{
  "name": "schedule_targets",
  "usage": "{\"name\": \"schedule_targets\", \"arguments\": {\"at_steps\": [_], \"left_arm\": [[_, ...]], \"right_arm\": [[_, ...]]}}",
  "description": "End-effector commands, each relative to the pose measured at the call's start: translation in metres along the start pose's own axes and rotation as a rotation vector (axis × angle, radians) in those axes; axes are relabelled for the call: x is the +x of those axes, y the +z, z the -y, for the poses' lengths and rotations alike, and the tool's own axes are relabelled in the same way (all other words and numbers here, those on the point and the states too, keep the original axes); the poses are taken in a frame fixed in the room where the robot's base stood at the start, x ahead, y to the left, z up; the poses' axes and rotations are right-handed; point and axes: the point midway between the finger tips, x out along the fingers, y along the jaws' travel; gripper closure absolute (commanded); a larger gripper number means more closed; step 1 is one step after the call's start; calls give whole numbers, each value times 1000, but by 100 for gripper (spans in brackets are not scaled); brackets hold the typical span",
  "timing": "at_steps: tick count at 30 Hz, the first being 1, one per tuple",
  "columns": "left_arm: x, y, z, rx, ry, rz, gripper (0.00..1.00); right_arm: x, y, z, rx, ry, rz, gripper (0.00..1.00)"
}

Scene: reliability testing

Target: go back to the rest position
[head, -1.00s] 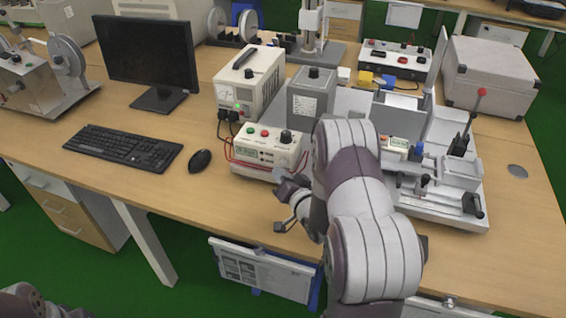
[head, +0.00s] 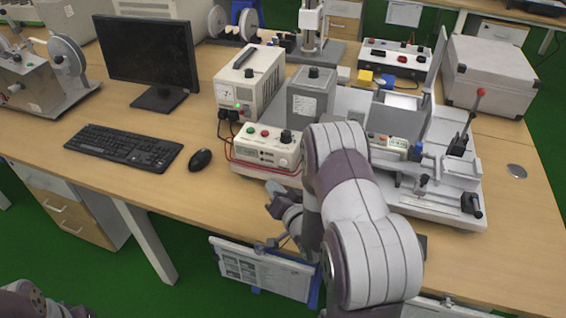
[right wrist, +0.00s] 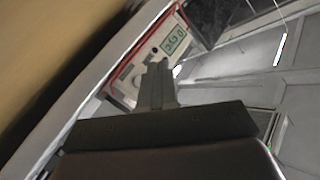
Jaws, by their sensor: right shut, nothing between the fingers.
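My right arm reaches in from the bottom right in the head view, in front of the test equipment. My right gripper (head: 283,238) hangs low at the table's front edge, left of the forearm, partly hidden by it. In the right wrist view its fingers (right wrist: 158,70) are together with nothing between them. They point toward a meter box with a green display (right wrist: 173,40), and I see no contact. Of my left arm, only a dark part shows at the bottom left corner of the head view; its gripper is out of frame.
The wooden table (head: 130,185) bears a keyboard (head: 123,148), a mouse (head: 200,160), a monitor (head: 150,60), a power supply (head: 240,95), a control box (head: 268,146) and a lever fixture (head: 445,190). A clipboard (head: 265,272) hangs below the front edge.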

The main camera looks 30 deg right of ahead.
Motion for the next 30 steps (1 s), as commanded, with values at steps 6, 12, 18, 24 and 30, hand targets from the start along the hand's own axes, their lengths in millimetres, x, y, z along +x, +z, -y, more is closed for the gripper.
{"name": "schedule_targets", "arguments": {"at_steps": [6,12,18,24,30], "left_arm": [[0,0,0,0,0,0,57],[0,0,0,0,0,0,57],[-2,0,0,0,0,0,57],[-39,-5,0,0,0,0,57],[-79,-9,0,0,0,0,57]], "right_arm": [[0,0,0,0,0,0,100],[0,0,0,0,0,0,100],[1,-1,2,-7,5,9,100],[-1,-17,46,-225,166,311,100],[-97,-24,107,-502,336,873,100]]}}
